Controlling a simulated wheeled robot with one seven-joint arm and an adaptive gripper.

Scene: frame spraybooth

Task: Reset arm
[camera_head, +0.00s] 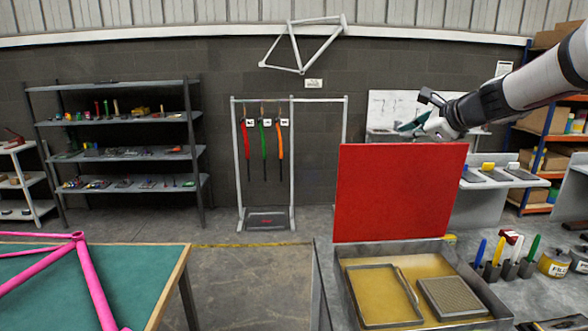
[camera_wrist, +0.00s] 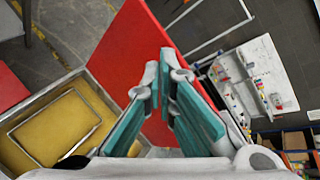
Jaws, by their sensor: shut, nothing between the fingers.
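My arm comes in from the upper right in the head view, and my gripper (camera_head: 412,124) is in the air above the top edge of the red panel (camera_head: 400,195). In the wrist view my gripper (camera_wrist: 164,85) shows its teal finger pads close together at the tips, with nothing between them. The red panel also shows behind the fingers in the wrist view (camera_wrist: 125,60). The fingers appear apart from the panel.
A metal tray (camera_head: 342,290) with yellowish contents stands below the panel. Tools with coloured handles (camera_head: 498,250) stand at its right. A green table (camera_head: 130,285) with a pink frame (camera_head: 95,280) is at left. A rack (camera_head: 240,165) and shelves (camera_head: 120,121) stand behind; open floor lies between.

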